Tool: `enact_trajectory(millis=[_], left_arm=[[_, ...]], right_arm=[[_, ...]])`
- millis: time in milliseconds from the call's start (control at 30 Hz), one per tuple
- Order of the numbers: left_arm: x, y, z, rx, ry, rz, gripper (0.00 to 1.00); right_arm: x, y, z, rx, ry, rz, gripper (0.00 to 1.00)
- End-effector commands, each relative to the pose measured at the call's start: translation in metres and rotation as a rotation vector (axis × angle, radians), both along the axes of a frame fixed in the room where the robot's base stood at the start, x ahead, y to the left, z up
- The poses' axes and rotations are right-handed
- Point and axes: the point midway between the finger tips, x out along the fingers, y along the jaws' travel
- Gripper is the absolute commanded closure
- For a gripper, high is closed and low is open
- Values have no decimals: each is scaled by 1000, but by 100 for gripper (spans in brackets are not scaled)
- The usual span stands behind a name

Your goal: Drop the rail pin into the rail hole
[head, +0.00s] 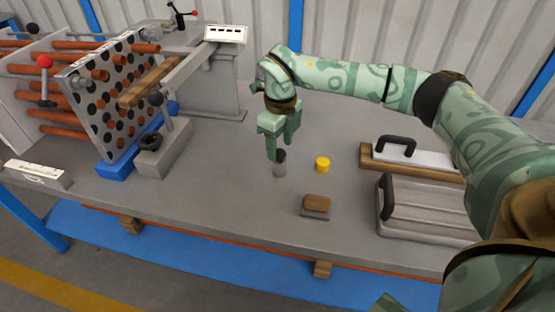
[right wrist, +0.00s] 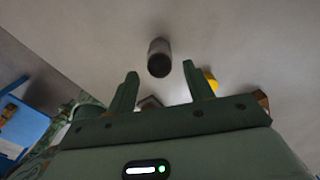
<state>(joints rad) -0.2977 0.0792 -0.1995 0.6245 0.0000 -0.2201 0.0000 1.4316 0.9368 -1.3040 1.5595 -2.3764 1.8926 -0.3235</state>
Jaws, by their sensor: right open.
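The likely rail pin is a short grey cylinder with a dark top (head: 279,169), standing on the grey bench. In the right wrist view the cylinder (right wrist: 159,60) lies just beyond the fingertips, between their lines. My right gripper (head: 277,150) is above and beside it, pointing down, and partly hides it in the head view. In the right wrist view its fingers (right wrist: 160,70) are apart with nothing between them. A grey rail (head: 185,68) with a wooden bar (head: 150,82) runs beside the tube plate at the left. I cannot make out the rail hole. My left gripper is not in view.
A yellow cap (head: 322,164) stands right of the cylinder, and a brown-topped block (head: 316,206) lies nearer. Handled plates (head: 430,213) fill the right side. A perforated plate (head: 108,100) with copper tubes stands left.

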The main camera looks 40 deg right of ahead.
Motion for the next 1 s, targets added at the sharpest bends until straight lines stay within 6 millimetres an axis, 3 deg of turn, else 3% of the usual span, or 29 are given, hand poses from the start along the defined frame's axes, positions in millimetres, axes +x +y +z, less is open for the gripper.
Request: enact_trajectory(millis=[33, 100, 300, 500, 833, 1000], left_arm=[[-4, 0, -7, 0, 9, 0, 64], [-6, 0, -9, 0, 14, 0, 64], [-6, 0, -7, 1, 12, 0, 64], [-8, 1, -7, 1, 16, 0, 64], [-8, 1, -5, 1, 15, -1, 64], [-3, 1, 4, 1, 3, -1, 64]], right_arm=[[0, 0, -15, -1, 5, 1, 48], [1, 0, -21, -1, 2, 0, 48], [1, 0, -18, 0, -2, -1, 48], [1, 0, -18, -1, -1, 0, 97], [1, 0, -15, 0, -2, 0, 97], [1, 1, 3, 0, -5, 1, 97]])
